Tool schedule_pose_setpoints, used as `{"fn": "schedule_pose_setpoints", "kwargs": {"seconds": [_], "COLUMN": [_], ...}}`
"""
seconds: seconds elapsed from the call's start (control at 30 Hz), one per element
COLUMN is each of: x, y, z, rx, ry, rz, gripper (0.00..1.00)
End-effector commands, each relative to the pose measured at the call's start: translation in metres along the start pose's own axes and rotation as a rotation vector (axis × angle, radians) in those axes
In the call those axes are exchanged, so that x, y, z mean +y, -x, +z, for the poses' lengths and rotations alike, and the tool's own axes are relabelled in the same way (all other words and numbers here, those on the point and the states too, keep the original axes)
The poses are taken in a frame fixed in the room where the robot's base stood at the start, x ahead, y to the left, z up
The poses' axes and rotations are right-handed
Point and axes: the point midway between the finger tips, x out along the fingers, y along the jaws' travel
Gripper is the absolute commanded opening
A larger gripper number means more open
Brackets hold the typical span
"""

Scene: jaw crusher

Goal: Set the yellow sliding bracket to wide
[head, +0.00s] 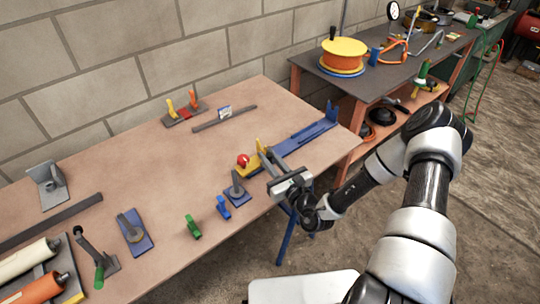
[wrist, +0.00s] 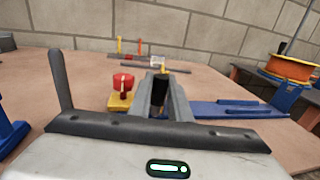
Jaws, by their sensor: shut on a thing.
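The yellow sliding bracket (head: 245,170) sits on a blue rail (head: 305,134) near the table's front edge, at the rail's left end. A red knob (head: 242,159) stands on it. In the wrist view the bracket's yellow base (wrist: 119,103) and the red knob (wrist: 123,84) show left of my fingers, and the rail (wrist: 225,109) runs off to the right. My gripper (head: 267,157) reaches in from the front and is shut on the bracket.
A grey clamp on a blue base (head: 235,190), a small blue block (head: 223,208) and a green block (head: 193,228) stand close on the left. A grey bar (head: 224,119) lies behind. A second bench with an orange reel (head: 344,52) stands at right.

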Motion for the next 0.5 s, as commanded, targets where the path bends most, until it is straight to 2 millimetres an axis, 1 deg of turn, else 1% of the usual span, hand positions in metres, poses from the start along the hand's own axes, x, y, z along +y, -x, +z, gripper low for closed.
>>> {"fn": "schedule_pose_setpoints", "kwargs": {"seconds": [0.03, 0.1, 0.2, 0.4, 0.43, 0.5], "x": [0.013, 0.023, 0.027, 0.029, 0.029, 0.029], "y": [0.002, 0.004, 0.005, 0.005, 0.005, 0.005], "z": [0.004, 0.002, 0.0, -0.001, -0.001, -0.001], "rx": [0.004, 0.004, 0.003, 0.003, 0.004, 0.003], "ry": [-0.005, -0.004, -0.002, -0.003, -0.003, -0.003], "rz": [0.007, 0.005, 0.006, 0.009, 0.01, 0.01], "gripper": [0.0, 0.0, 0.0, 0.0, 0.2, 0.32]}}
